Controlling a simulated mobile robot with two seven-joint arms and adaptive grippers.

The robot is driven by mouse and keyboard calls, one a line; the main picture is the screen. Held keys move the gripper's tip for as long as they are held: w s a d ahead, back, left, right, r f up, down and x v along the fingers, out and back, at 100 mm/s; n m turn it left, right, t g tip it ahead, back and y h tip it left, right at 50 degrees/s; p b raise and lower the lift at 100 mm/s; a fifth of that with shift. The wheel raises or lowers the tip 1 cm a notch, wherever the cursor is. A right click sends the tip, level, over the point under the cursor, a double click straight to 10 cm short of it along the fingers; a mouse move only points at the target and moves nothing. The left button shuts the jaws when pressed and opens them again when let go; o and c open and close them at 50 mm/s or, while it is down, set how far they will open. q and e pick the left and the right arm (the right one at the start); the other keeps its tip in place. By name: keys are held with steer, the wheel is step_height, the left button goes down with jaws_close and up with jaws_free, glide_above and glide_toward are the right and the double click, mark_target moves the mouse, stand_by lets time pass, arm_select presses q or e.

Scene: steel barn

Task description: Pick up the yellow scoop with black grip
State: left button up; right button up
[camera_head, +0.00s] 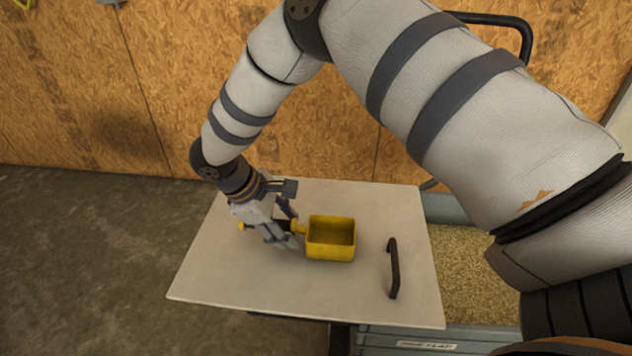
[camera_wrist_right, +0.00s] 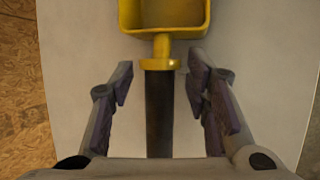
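The yellow scoop (camera_head: 331,243) lies on a pale board, its box-shaped bowl open upward and its black grip (camera_head: 256,226) pointing left. My right gripper (camera_head: 288,228) is over the grip, close to where it meets the bowl. In the right wrist view the yellow bowl (camera_wrist_right: 165,20) is at the top and the black grip (camera_wrist_right: 159,110) runs down between the two fingers. Those fingers (camera_wrist_right: 163,75) stand apart, with a gap on each side of the grip. My left gripper is not in view.
The pale board (camera_head: 225,265) has a black handle (camera_head: 393,268) on its right part. A bin of grain-like material (camera_head: 470,270) stands right of the board. A wood-panel wall (camera_head: 90,90) is behind. The board's front left is clear.

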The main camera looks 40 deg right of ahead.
mark_target(285, 221)
jaws_close()
